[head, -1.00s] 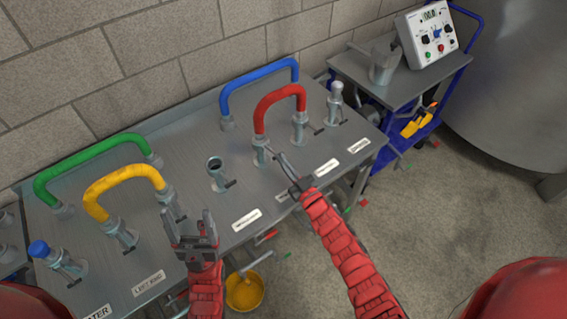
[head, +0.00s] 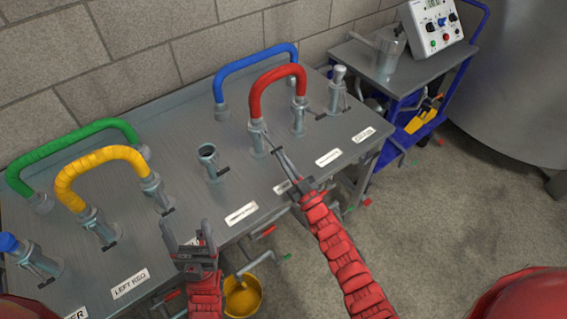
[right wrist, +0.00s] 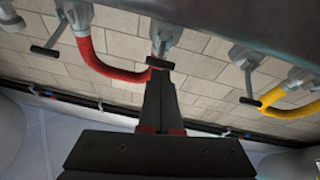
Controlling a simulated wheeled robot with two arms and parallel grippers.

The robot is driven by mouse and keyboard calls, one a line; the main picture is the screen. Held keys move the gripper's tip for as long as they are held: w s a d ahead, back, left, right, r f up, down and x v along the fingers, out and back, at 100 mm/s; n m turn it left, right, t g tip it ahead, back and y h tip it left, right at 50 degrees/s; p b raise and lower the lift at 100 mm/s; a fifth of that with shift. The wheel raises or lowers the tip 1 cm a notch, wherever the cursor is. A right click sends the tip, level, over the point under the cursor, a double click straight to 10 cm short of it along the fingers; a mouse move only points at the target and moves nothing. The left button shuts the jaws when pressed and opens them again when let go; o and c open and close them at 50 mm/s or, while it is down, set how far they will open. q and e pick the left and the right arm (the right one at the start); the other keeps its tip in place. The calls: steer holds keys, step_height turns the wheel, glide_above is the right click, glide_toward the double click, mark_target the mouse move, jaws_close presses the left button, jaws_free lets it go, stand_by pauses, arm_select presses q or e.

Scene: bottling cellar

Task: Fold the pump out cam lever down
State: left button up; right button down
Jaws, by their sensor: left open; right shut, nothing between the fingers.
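The red hose (head: 277,75) arches between two grey couplings on the metal table. Its left coupling (head: 257,139) has a small cam lever by my right gripper (head: 272,146). The right gripper is shut with nothing between its fingers. In the right wrist view its tips (right wrist: 160,75) are at the dark lever end (right wrist: 160,63) under that coupling (right wrist: 163,38); whether they touch I cannot tell. The label in front of it is too small to read, so I cannot confirm it is pump out. My left gripper (head: 187,240) is open and empty over the table's front edge.
Blue (head: 256,60), green (head: 72,152) and yellow (head: 100,160) hoses arch over the table (head: 180,125). An uncapped fitting (head: 208,160) stands left of the red hose. A yellow bucket (head: 243,297) is below the front edge. A blue cart (head: 440,75) stands right.

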steer(key=shift+w+a+f+b, duration=0.15)
steer(key=shift+w+f+b, duration=0.1)
steer(key=shift+f+b, duration=0.55)
steer(key=shift+w+a+f+b, duration=0.15)
steer(key=shift+w+f+b, duration=0.1)
steer(key=shift+f+b, duration=0.55)
